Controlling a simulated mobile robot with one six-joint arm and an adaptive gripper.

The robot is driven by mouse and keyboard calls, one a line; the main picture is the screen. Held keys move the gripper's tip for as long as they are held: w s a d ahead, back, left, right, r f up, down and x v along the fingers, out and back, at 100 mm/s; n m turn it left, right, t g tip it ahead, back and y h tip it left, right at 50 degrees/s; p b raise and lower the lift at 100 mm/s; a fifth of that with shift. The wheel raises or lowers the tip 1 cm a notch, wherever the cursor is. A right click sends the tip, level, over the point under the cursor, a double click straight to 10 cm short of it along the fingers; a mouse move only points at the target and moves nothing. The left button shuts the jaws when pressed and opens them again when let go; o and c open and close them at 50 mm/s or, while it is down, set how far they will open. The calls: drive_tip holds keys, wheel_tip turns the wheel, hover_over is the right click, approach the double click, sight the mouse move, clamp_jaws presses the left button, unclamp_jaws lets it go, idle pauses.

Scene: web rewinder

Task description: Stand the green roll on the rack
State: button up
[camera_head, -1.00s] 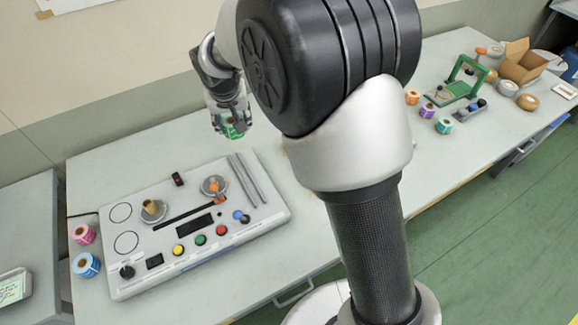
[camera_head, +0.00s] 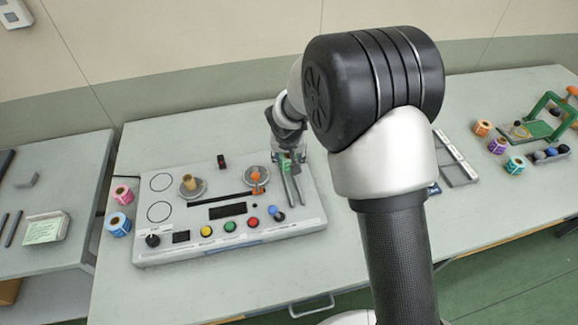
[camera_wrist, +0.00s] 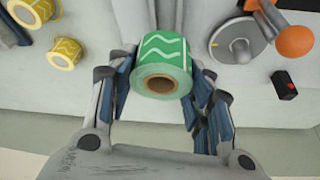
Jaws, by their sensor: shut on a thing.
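The green roll (camera_head: 286,166), with white wavy lines and a brown core, is between the fingers of my gripper (camera_head: 289,158). In the wrist view the green roll (camera_wrist: 163,58) is gripped from both sides by my gripper (camera_wrist: 160,88), its open core facing the camera. In the head view it is over the far right part of the white machine panel, near two parallel grey rails (camera_head: 298,190), which may be the rack. I cannot tell the gap beneath the roll.
Left of the rails are a spindle with an orange knob (camera_head: 257,177) and one with a tan core (camera_head: 191,184). Pink (camera_head: 122,195) and blue (camera_head: 118,224) rolls stand left of the panel. Yellow rolls (camera_wrist: 64,53) show in the wrist view. A grey frame (camera_head: 458,160) lies right.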

drive_tip(key=shift+f+b, duration=0.7)
drive_tip(key=shift+f, duration=1.3)
drive_tip(key=shift+f, duration=0.2)
drive_tip(key=o, duration=1.1)
drive_tip(key=p+v, duration=0.3)
drive_tip(key=v, duration=0.9)
drive_tip(key=shift+d+r, duration=0.1)
drive_tip(key=shift+r, duration=0.2)
